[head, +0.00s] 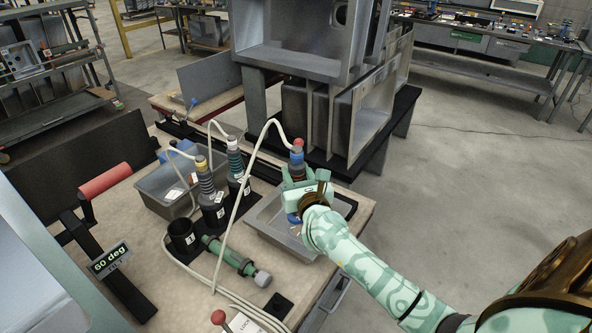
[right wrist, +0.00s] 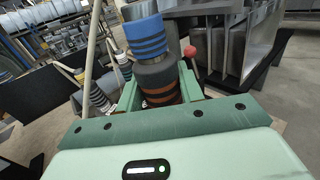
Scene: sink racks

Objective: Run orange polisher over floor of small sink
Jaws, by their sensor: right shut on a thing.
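The small sink (head: 270,232), a shallow metal basin, sits at the right end of the workbench in the head view. My right gripper (head: 302,184) is over its far right part, shut around the polisher (head: 297,158). The polisher stands roughly upright, with a red and blue top and a pale hose. A blue bit shows low beside the gripper; whether the polisher touches the sink floor is hidden. My left gripper is not in view.
Two corded tools (head: 208,185) (head: 235,160) stand in holders left of the sink, beside an empty holder (head: 182,238). A green tool (head: 236,258) lies in front. A grey bin (head: 160,185) and a red-handled tilt lever (head: 104,181) are further left. Large metal sinks (head: 300,62) stand behind.

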